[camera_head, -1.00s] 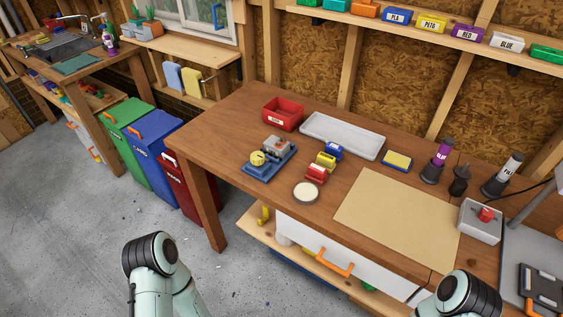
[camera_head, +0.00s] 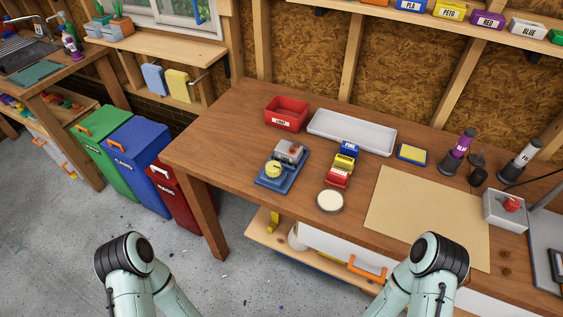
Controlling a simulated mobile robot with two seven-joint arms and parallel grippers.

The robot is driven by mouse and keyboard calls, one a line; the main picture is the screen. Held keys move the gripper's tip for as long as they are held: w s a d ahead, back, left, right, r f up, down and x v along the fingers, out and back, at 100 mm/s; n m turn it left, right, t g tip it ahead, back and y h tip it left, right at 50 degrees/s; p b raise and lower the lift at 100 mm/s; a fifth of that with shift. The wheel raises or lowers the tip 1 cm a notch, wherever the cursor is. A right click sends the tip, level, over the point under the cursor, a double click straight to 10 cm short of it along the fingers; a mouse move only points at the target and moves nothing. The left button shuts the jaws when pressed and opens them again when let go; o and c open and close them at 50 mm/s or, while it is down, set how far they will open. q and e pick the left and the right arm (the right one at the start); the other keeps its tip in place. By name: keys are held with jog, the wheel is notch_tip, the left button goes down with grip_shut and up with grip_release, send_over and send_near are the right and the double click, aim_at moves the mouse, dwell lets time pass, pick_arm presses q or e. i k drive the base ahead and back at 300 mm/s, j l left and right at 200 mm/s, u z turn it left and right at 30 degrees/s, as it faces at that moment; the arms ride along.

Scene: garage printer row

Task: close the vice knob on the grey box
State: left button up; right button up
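A small vice with a blue base (camera_head: 273,186) sits on the wooden workbench, left of its middle. Its round yellow knob (camera_head: 273,170) is on the front left side. A grey box (camera_head: 289,151) sits at the vice's back part, behind the knob. I cannot tell whether the jaws touch the box. Only links of my two arms show, at the bottom left and bottom right, short of the bench. Both grippers are outside the view.
On the workbench (camera_head: 222,128), a red bin (camera_head: 286,113) and a white tray (camera_head: 351,132) stand behind the vice. A tan mat (camera_head: 430,217) lies further right. Coloured waste bins stand left of the bench.

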aim_at(273, 168)
jog(key=j+z, duration=0.45)
jog(key=j, duration=0.25)
jog(key=k+j+z, duration=0.1)
jog(key=j+z, duration=0.3)
jog(key=j, duration=0.25)
